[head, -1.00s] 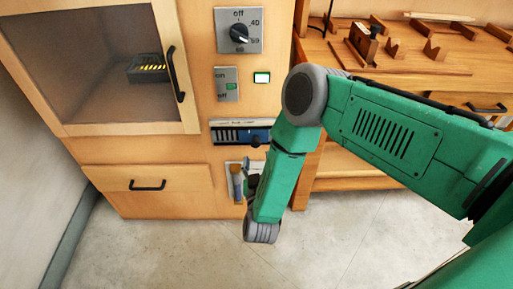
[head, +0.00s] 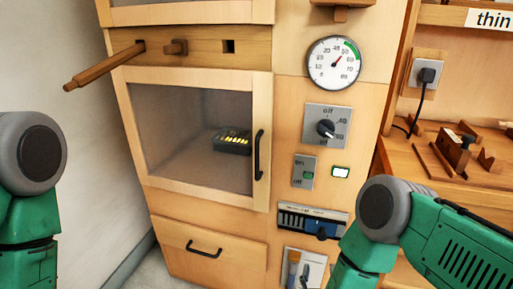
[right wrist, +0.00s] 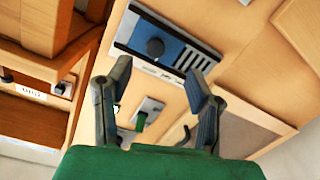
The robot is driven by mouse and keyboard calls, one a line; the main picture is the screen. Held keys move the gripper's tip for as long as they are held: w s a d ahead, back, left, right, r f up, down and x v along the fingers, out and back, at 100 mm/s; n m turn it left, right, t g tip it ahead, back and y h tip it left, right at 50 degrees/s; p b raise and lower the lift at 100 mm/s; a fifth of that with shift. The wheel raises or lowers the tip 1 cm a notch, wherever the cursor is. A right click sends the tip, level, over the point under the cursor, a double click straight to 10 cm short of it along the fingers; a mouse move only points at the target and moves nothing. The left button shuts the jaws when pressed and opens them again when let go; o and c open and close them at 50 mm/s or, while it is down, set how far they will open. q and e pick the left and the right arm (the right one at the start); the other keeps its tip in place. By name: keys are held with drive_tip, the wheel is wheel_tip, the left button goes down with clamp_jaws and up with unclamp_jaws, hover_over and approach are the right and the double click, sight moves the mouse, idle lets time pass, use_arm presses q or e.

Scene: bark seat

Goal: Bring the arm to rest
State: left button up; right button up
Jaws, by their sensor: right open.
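My right arm (head: 385,215) comes in from the right in the head view, with its forearm running down past the bottom edge. Its gripper is outside that view. In the right wrist view my right gripper (right wrist: 158,82) is open, its two dark fingers apart with nothing between them. Beyond the fingers is the wooden cabinet front with a blue slider panel (right wrist: 165,48), which also shows in the head view (head: 312,221). My left arm (head: 30,185) shows at the left edge of the head view; its gripper is hidden below the frame.
The wooden cabinet has a glazed door (head: 190,135), a drawer (head: 205,250), a round gauge (head: 334,63), a rotary knob (head: 326,128) and an on/off switch (head: 304,172). A wooden peg (head: 105,66) sticks out at upper left. A bench with wooden pieces (head: 455,150) stands right.

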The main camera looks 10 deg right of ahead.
drive_tip(key=s+d+g+y+p, duration=0.2)
drive_tip(key=s+g, duration=0.5)
drive_tip(key=s, duration=0.7)
drive_tip(key=s+d+n+g+y+p, duration=0.1)
drive_tip(key=s+d+g, duration=0.4)
drive_tip(key=s, duration=0.9)
drive_tip(key=g+y+p, duration=0.1)
drive_tip(key=g+y, duration=0.1)
drive_tip(key=g, duration=0.1)
drive_tip(key=shift+d+r+g+y+p, duration=0.2)
drive_tip(key=shift+r+g+y+p, duration=0.1)
drive_tip(key=shift+y, duration=0.1)
